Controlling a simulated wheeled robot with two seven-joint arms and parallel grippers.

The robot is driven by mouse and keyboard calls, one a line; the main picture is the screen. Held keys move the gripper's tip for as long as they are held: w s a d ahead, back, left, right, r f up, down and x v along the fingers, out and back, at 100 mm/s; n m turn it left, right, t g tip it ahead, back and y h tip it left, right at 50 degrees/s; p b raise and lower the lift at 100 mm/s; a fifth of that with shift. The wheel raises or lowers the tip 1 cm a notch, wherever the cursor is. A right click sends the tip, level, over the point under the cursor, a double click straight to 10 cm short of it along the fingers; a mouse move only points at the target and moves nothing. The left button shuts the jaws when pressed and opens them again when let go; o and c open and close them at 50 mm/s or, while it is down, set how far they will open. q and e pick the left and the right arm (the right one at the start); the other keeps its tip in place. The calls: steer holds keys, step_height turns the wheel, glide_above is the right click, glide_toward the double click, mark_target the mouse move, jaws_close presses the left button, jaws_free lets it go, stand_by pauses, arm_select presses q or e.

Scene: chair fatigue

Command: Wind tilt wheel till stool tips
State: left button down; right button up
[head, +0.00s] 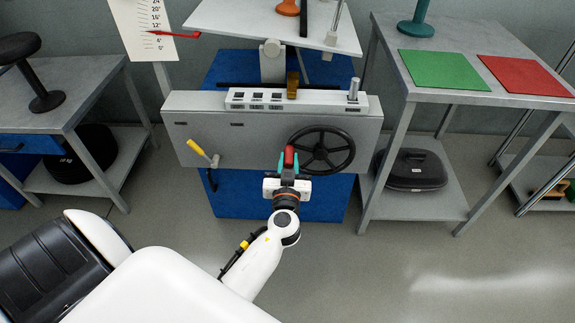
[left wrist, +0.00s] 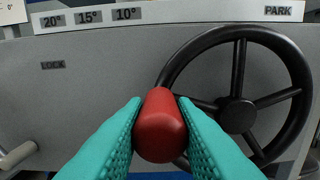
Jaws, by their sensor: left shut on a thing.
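The black tilt wheel (head: 321,150) is on the front of the grey machine and also shows in the left wrist view (left wrist: 237,110). My left gripper (head: 289,170) is at the wheel's left side. Its teal fingers are shut on the red knob (left wrist: 160,125), which sits at the wheel's left rim. An orange stool (head: 287,8) stands on the pale tilting platform (head: 250,20), cut off by the top edge. A white scale (head: 143,25) with a red pointer (head: 175,33) stands left of it; the pointer is near the low marks. My right gripper is not in view.
A yellow-handled lever (head: 203,152) is on the panel's left, by the LOCK label (left wrist: 52,65). A right table (head: 460,85) holds a green mat (head: 443,70), a red mat (head: 527,75) and a teal stool (head: 416,22). A left table (head: 85,95) holds a black stool (head: 30,70).

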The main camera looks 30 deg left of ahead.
arm_select(q)
steer(key=shift+d+r+m, duration=0.1)
steer(key=shift+r+m, duration=0.1)
steer(key=shift+m, duration=0.1)
steer(key=shift+r, duration=0.15)
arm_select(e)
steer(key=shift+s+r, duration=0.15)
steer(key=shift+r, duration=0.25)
arm_select(q)
steer(key=c, duration=1.2)
jaws_free()
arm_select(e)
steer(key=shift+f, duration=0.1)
